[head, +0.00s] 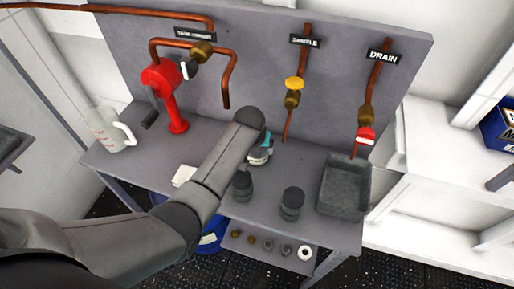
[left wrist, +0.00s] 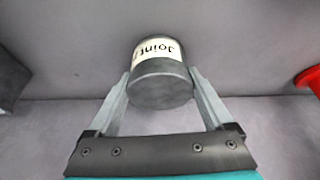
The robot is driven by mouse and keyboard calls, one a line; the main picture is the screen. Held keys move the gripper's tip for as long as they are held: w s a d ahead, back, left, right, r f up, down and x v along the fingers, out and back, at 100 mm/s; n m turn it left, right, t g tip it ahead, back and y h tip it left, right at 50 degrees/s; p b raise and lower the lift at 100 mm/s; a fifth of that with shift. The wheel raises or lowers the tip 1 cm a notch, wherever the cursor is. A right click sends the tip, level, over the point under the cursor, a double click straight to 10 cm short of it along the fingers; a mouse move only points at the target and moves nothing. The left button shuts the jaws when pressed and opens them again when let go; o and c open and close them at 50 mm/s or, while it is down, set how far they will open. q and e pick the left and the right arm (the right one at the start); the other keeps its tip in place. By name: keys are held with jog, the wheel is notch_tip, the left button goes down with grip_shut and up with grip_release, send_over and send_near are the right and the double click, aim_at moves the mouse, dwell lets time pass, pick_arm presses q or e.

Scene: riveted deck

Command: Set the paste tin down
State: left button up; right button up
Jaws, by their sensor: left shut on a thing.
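The paste tin (left wrist: 160,84) is a dark grey cylinder with a white label whose visible word is "Joint". It sits between the two fingers of my left gripper (left wrist: 160,74) in the left wrist view, and they are shut on it. In the head view my left gripper (head: 261,151) is over the back middle of the grey bench (head: 150,161), close to the back panel. My arm hides most of the tin there. I cannot tell whether the tin touches the bench top. My right gripper is not in view.
Two dark jars (head: 291,204) (head: 242,186) stand near the bench's front edge. A grey tray (head: 345,187) is at the right end. A white jug (head: 112,131), red hand pump (head: 167,90) and pale pad (head: 184,175) are left. Copper pipes with valves (head: 292,94) hang behind.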

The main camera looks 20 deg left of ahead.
pick_arm(q)
jog(key=o, duration=1.4)
jog(key=shift+f, duration=0.15)
jog(key=shift+c, duration=0.2)
jog(key=shift+r, duration=0.45)
jog(key=p+v, duration=0.3)
jog(key=v, duration=0.8)
jog(key=shift+s+r+p, duration=0.15)
jog(key=shift+r+p, duration=0.1)
jog(key=shift+p, duration=0.05)
